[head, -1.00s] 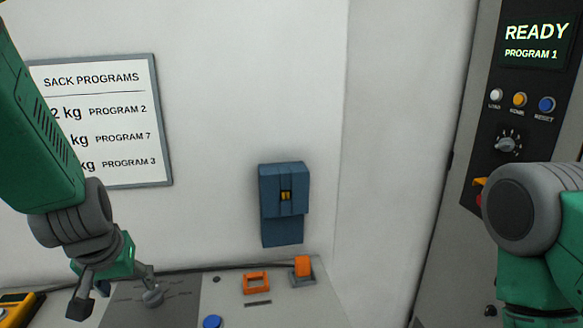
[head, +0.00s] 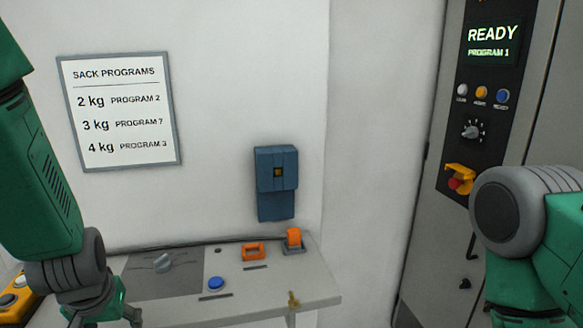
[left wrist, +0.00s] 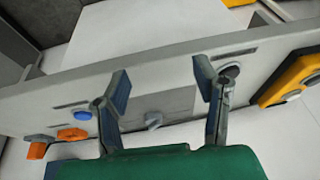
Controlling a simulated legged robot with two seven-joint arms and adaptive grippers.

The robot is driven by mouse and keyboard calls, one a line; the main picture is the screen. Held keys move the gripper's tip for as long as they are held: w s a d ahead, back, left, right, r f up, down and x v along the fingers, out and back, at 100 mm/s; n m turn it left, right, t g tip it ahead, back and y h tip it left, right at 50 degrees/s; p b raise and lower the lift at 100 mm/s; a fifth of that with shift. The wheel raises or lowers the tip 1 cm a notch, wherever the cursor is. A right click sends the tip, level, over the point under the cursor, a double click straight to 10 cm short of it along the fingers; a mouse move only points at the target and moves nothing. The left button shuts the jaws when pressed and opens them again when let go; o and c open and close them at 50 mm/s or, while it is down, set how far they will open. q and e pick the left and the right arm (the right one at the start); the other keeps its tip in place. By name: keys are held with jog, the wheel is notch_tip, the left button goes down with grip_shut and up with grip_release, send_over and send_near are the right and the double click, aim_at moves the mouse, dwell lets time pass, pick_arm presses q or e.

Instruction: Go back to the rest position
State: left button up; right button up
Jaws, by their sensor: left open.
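My left gripper (head: 103,312) is low at the left of the head view, partly cut off by the bottom edge. In the left wrist view its two fingers (left wrist: 162,82) are spread with nothing between them. A grey knob (head: 163,263) on a dark panel (head: 140,287) of the bench lies beyond it, apart from the fingers. The knob also shows in the left wrist view (left wrist: 153,119). My right arm is at the right edge of the head view; its gripper is out of view.
The bench (head: 262,288) bears a blue button (head: 216,283), an orange frame (head: 253,251), an orange switch (head: 293,238) and a yellow box (head: 14,300). A blue wall box (head: 276,183) hangs behind. The cabinet screen (head: 492,42) reads READY, PROGRAM 1.

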pick_arm(q)
jog(key=s+d+f+m+g+b, duration=0.1)
jog(key=s+f+b, duration=0.3)
jog(key=s+f, duration=0.4)
jog(key=s+d+f+m+g+h+b, duration=0.1)
jog(key=s+f+b, duration=0.3)
jog(key=s+f, duration=0.4)
jog(key=s+f+m+g+b, duration=0.1)
jog(key=s+f+b, duration=0.3)
jog(key=f, duration=1.4)
jog(key=s, duration=0.4)
jog(key=shift+d+f+m+h, duration=0.3)
jog(key=shift+d+m+h, duration=0.1)
